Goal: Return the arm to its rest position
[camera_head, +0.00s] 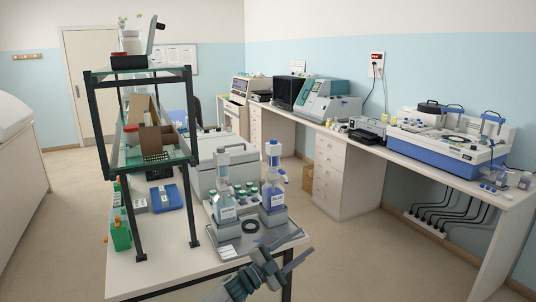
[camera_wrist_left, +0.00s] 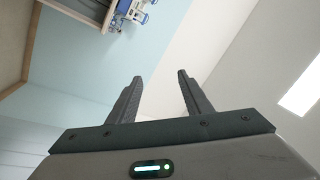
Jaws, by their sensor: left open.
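My left gripper (camera_head: 284,257) is low in the head view, in front of the near bench's front edge. Its arm comes in from the bottom edge. In the left wrist view its two fingers (camera_wrist_left: 160,80) stand apart with nothing between them. A grey tray (camera_head: 273,241) on the bench lies just behind the gripper in the head view. The gripper overlaps the tray's near side in the picture; I cannot tell the gap. My right gripper is not in view.
A black-framed shelf (camera_head: 190,160) stands on the near bench at left, with a cardboard box (camera_head: 157,139) on it. A blue case (camera_head: 166,198) lies beneath. A long side bench (camera_head: 430,172) with a blue-white machine (camera_head: 447,149) runs along the right. The floor (camera_head: 385,250) between benches is clear.

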